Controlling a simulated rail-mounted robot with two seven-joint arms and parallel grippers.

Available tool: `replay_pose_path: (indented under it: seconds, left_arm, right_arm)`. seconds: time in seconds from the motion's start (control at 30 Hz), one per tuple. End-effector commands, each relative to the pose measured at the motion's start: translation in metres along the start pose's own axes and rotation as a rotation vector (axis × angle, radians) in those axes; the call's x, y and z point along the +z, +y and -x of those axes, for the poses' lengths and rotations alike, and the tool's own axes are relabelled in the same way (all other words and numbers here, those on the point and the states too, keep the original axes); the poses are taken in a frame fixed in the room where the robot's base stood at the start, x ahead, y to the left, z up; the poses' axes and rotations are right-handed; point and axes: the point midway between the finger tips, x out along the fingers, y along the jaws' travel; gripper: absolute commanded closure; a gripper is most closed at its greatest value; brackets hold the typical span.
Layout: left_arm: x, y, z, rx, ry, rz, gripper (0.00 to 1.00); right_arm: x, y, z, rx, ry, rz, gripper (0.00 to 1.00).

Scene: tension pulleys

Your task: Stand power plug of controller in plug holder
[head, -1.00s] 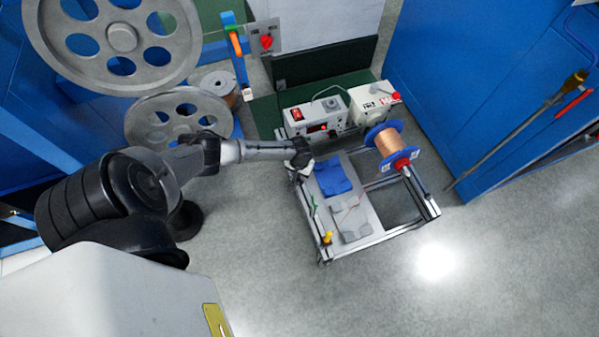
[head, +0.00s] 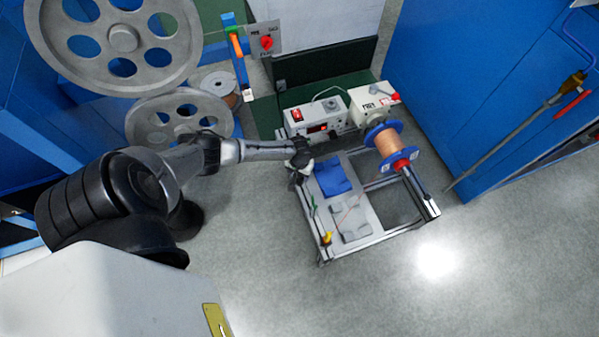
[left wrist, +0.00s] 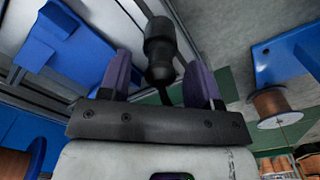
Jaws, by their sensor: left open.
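My left gripper (head: 302,164) is at the left edge of the small frame bench, just in front of the controller. In the left wrist view its two purple fingers (left wrist: 160,82) are apart. A black plug-like body (left wrist: 160,50), probably the power plug, shows in the gap between them, with a thin dark part below it. Contact with the fingers is not visible. The controller (head: 316,118) is a white box with a red switch and red display at the back of the bench. I cannot clearly make out the plug holder; the gripper covers that part of the bench in the head view.
A copper wire spool (head: 388,144) with blue flanges is at the right. A blue-orange post (head: 239,62) stands behind. Open floor lies in front.

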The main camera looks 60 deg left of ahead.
Motion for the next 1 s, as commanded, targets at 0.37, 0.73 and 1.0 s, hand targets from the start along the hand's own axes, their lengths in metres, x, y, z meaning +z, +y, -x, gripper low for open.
replay_pose_path:
  seconds: [0.37,0.73,1.0]
  left_arm:
    - [-0.001,0.000,0.074,0.001,0.003,0.000,0.42]
    - [0.000,0.000,0.122,0.000,0.001,-0.001,0.42]
    - [0.000,0.000,0.131,0.000,0.001,0.000,0.42]
  right_arm:
    - [-0.017,0.004,0.053,0.005,0.000,0.006,1.00]
    - [-0.026,0.003,0.082,0.000,0.001,0.000,1.00]
    - [-0.028,0.002,0.086,-0.003,0.001,-0.004,1.00]
